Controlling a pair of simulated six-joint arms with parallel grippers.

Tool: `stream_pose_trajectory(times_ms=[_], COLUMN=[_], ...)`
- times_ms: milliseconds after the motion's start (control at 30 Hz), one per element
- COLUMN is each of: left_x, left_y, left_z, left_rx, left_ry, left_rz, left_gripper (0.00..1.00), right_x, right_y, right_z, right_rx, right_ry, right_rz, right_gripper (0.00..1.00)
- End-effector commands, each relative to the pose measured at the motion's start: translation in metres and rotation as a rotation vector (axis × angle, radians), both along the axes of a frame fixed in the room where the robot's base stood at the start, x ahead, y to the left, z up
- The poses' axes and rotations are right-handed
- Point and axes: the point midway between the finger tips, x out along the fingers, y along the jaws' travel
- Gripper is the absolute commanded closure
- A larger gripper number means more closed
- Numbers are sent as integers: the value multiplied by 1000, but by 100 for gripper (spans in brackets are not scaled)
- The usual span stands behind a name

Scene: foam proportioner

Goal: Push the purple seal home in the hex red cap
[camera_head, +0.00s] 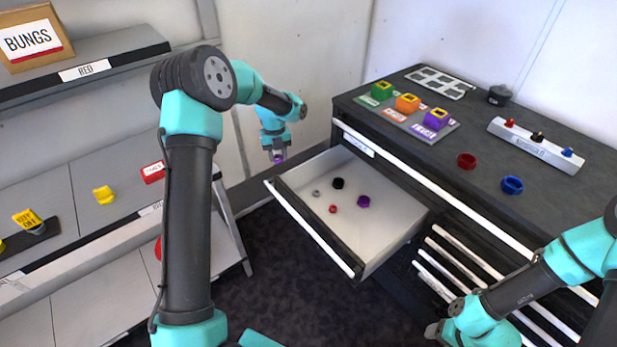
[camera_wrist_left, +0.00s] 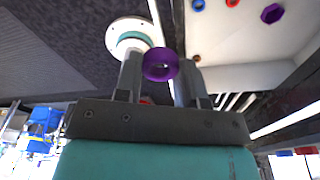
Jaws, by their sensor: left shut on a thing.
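My left gripper (camera_head: 277,152) points down at the left end of the open drawer in the head view. It is shut on a purple ring, the purple seal (camera_head: 279,159). In the left wrist view the seal (camera_wrist_left: 160,53) sits between the fingertips, clear of any surface. A red cap (camera_head: 466,160) lies on the dark cabinet top, well to the right of the left gripper; its outline is too small to be sure it is hex. My right gripper (camera_head: 437,331) is low at the bottom right, and its jaws are not clear.
The open drawer (camera_head: 390,242) holds a purple hex piece (camera_head: 363,202), a black piece (camera_head: 338,183) and small rings. A blue cap (camera_head: 512,185), a block tray (camera_head: 412,123) and a white rack (camera_head: 536,146) are on the cabinet. Shelves (camera_head: 110,185) stand at left.

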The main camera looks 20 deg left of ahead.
Motion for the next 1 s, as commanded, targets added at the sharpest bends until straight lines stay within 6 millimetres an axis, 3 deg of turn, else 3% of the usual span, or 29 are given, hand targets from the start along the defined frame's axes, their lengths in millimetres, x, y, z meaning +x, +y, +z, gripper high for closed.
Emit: stream_pose_trajectory(times_ms=[33,200,500,700,1000], left_x=[-4,-22,-70,-90,-91], left_y=[24,88,183,208,210], left_z=[14,55,128,151,154], left_rx=[2,1,1,0,1], left_ry=[-5,-6,-4,-1,-1], left_rz=[68,281,617,721,730], left_gripper=[89,89,89,89,89], right_x=[0,0,0,0,0], right_y=[0,0,0,0,0], right_z=[0,0,0,0,0], right_rx=[0,0,0,0,0], right_ry=[0,0,0,0,0], right_rz=[0,0,0,0,0], right_gripper=[38,38,38,38,39])
